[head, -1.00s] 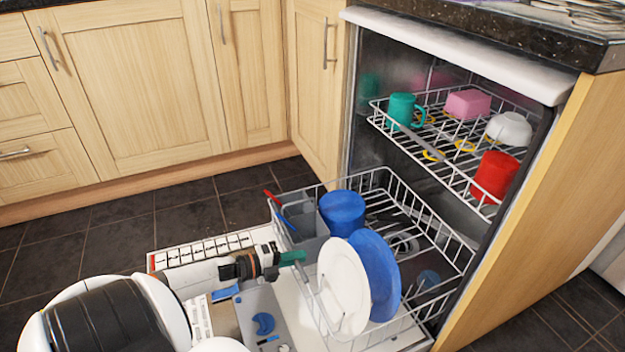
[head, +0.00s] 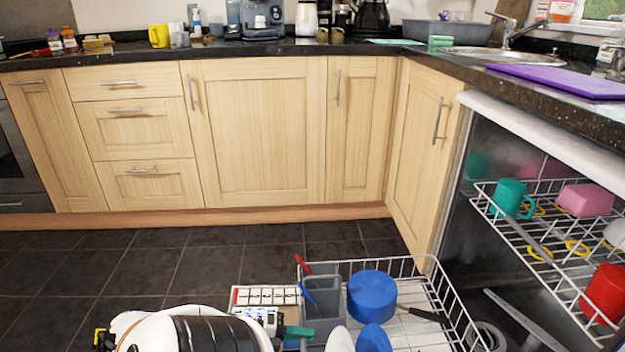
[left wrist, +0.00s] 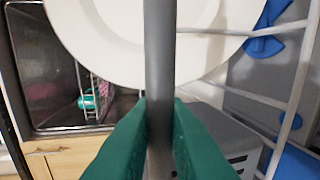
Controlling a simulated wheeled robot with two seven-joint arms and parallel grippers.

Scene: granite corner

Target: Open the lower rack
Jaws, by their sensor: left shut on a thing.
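The lower rack (head: 452,296) is a white wire basket, standing well out of the dishwasher on the right in the head view. It holds a grey cutlery basket (head: 322,312), a blue pot (head: 372,298), a white plate (head: 340,341) and a blue plate (head: 373,340). My left gripper (head: 297,333) has green fingertips at the rack's front side. In the left wrist view, its fingers (left wrist: 160,125) are shut on the rack's grey bar (left wrist: 158,55), with the white plate (left wrist: 105,40) behind. The rack's front lower part is cut off in the head view. My right gripper is not in view.
The upper rack (head: 507,222) sits inside the dishwasher, holding a green mug (head: 511,198), a pink container (head: 586,200) and a red cup (head: 605,292). Cupboards (head: 262,130) line the back wall. Dark tiled floor (head: 120,265) lies clear left of the rack.

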